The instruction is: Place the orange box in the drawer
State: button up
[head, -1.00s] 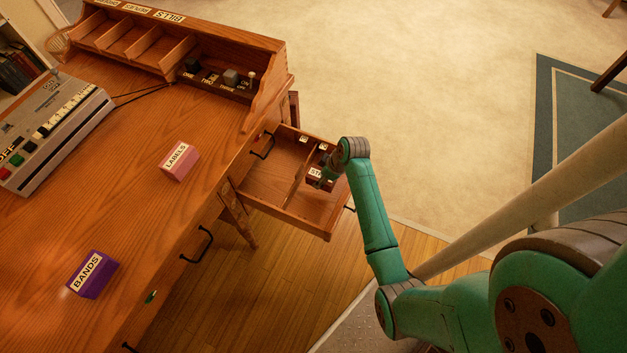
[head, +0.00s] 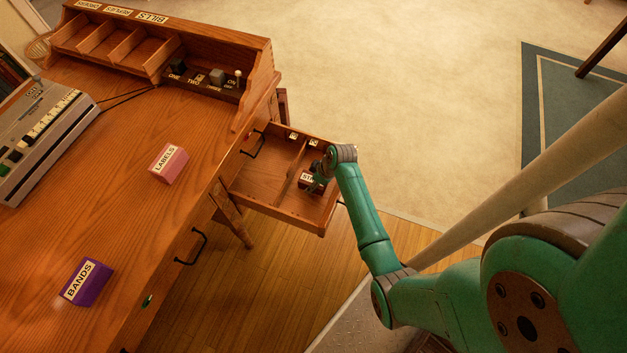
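The open drawer (head: 262,188) sticks out from the right side of the desk and has a divider inside. A small reddish-orange box (head: 306,184) with a white label starting "ST" is over or inside the drawer's right compartment. My gripper (head: 318,182) is at this box, reaching down from the right, and appears shut on it. The fingers are small and partly hidden by the wrist and the box. I cannot tell whether the box touches the drawer floor.
A pink LABELS box (head: 168,163) and a purple BANDS box (head: 86,282) stand on the desk top (head: 130,215). A grey machine (head: 45,135) is at the left. A switch panel (head: 205,78) sits under the hutch. Open floor lies beyond the drawer.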

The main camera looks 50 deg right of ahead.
dwell(0.3)
jog(key=v, duration=1.2)
jog(key=s+a+f+m+t+h, duration=0.1)
jog(key=s+a+m+t+h, duration=0.25)
jog(key=s+a, duration=1)
jog(key=s+a+r+t+y, duration=0.1)
jog(key=s+a+r+t, duration=0.2)
jog(key=s+r, duration=0.4)
jog(key=s+a+r+t+y, duration=0.1)
jog(key=s+a+r+t, duration=0.3)
jog(key=r, duration=1.2)
jog(key=s+a, duration=0.2)
jog(key=s, duration=0.1)
jog(key=shift+s+a, duration=0.15)
jog(key=shift+a, duration=0.1)
jog(key=shift+m, duration=0.25)
